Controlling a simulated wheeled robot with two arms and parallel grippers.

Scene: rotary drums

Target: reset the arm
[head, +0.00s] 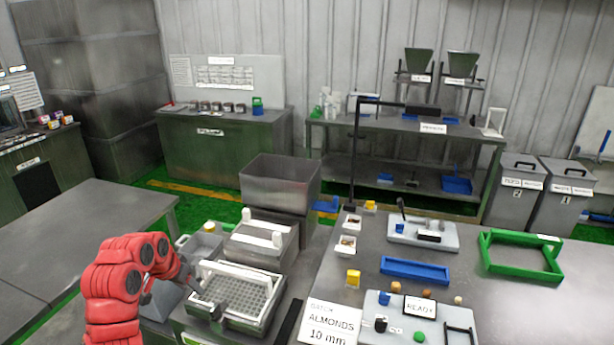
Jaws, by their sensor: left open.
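My left arm comes in from the lower left as a red, jointed arm. The gripper is open. It is small in view, and I cannot tell whether its fingers touch the tray. I see nothing held in it. My right gripper does not show.
A metal bin (280,180) stands behind the tray. On the right table are a blue tray (414,270), a green frame (520,255), a READY board (419,308) and an ALMONDS sign (330,322). The left table (75,235) is bare.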

